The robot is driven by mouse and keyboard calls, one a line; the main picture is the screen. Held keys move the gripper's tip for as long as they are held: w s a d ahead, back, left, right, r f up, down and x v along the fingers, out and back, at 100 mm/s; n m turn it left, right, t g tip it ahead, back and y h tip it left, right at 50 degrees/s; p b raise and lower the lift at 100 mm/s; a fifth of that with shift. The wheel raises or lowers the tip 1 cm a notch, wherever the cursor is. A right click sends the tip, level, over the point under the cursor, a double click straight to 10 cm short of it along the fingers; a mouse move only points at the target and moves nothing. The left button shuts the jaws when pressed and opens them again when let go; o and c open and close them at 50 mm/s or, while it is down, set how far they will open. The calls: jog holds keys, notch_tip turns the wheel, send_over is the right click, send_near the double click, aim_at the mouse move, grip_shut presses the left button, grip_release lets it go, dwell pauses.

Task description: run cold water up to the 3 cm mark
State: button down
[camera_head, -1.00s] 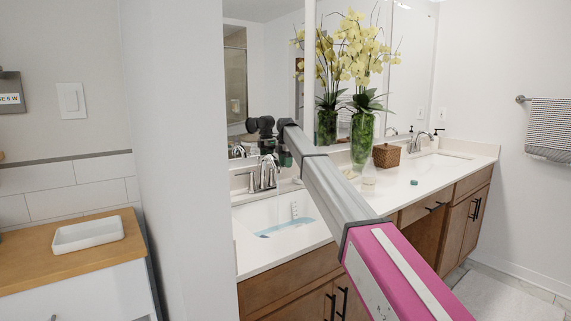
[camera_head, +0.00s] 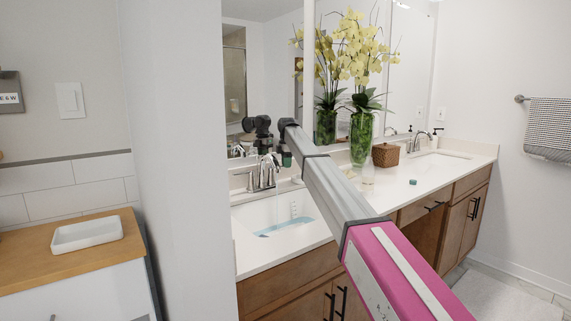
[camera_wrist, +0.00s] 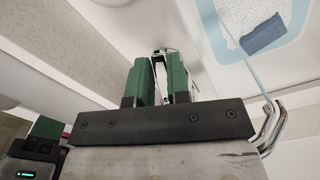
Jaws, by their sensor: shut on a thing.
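The sink basin (camera_head: 258,214) holds shallow blue water (camera_head: 288,227), with a small marked scale (camera_head: 293,209) on its inner wall. The chrome faucet (camera_head: 264,172) stands behind it. In the wrist view a thin stream (camera_wrist: 247,62) falls from the spout (camera_wrist: 272,128) into the water (camera_wrist: 225,42). My gripper (camera_head: 286,160) is beside the faucet, partly hidden by my arm. In the wrist view its green fingers (camera_wrist: 159,70) are shut on a small chrome piece, apparently a faucet handle (camera_wrist: 163,52). The water level against the marks is too small to read.
The mirror is behind. A wall edge (camera_head: 180,160) stands left of the sink.

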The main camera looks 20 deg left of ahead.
jog(key=shift+s+d+m, duration=0.2)
jog(key=shift+s+m, duration=0.3)
jog(key=shift+m, duration=0.25)
jog(key=shift+s+d+m, duration=0.2)
jog(key=shift+s+m, duration=0.25)
jog(key=shift+m, duration=0.3)
jog(key=c, duration=1.1)
grip_release()
notch_tip(320, 180, up, 11)
jog(key=shift+f, duration=0.1)
